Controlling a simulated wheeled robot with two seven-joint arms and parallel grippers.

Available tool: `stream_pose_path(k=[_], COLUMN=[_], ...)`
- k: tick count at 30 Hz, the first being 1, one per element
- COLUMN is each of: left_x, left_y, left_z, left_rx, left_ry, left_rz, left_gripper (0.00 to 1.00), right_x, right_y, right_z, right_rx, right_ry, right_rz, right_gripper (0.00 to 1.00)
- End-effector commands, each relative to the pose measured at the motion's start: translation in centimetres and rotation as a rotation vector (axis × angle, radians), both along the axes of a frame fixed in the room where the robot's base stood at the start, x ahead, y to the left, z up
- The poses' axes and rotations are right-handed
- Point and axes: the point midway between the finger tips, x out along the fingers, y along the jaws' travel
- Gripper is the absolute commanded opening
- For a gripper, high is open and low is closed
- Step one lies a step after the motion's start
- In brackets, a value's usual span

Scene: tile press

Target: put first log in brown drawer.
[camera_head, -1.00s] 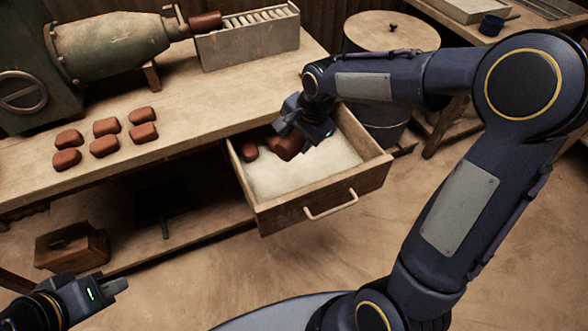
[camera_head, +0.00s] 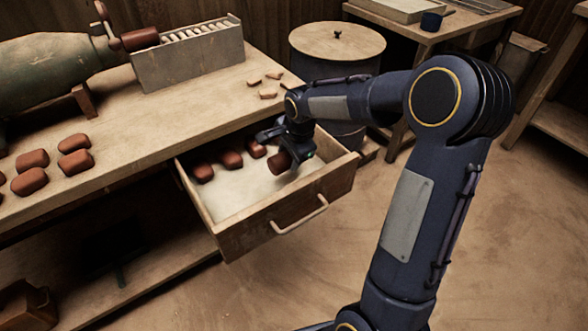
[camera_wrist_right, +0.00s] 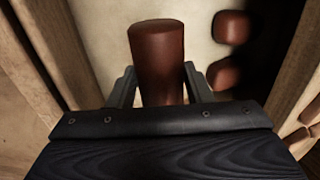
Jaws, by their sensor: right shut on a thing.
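My right gripper (camera_head: 288,150) is shut on a reddish-brown clay log (camera_head: 279,164) over the right part of the open wooden drawer (camera_head: 262,236). In the right wrist view the log (camera_wrist_right: 157,50) sits between the two fingers and points away from the gripper, over the drawer's pale floor. I cannot tell whether it touches that floor. Three other reddish-brown pieces lie in the drawer: one at left (camera_head: 203,173), one in the middle (camera_head: 231,159) and one near the back (camera_head: 256,149). My left gripper is not in view.
Several reddish-brown blocks (camera_head: 73,143) lie on the workbench (camera_head: 140,130) at left. A machine (camera_head: 50,68) with a clay piece at its nozzle (camera_head: 140,39) and a slotted box (camera_head: 190,60) stand behind. Small tan pieces (camera_head: 268,93) lie near the bench's right end. A lidded barrel (camera_head: 337,40) stands behind the arm.

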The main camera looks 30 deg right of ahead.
Motion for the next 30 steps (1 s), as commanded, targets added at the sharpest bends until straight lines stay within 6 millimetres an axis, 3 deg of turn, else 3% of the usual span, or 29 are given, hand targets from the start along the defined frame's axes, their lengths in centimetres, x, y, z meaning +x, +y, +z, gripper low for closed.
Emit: stream_pose_path(k=[12,17,29,30], left_x=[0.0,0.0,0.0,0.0], left_y=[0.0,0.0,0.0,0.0], left_z=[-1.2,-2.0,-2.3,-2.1], left_rx=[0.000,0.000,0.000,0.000], left_ry=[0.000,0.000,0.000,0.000], left_rz=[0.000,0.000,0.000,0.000], left_gripper=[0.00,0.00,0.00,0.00], right_x=[0.9,0.9,0.9,0.8], right_y=[-2.5,-2.3,-2.3,-2.3], right_z=[-3.4,-5.8,-6.3,-6.2], right_rx=[0.000,0.001,0.000,0.001], right_ry=[-0.002,-0.002,-0.004,-0.001], right_rz=[-0.001,0.000,0.001,0.001], right_gripper=[0.08,0.08,0.08,0.49])
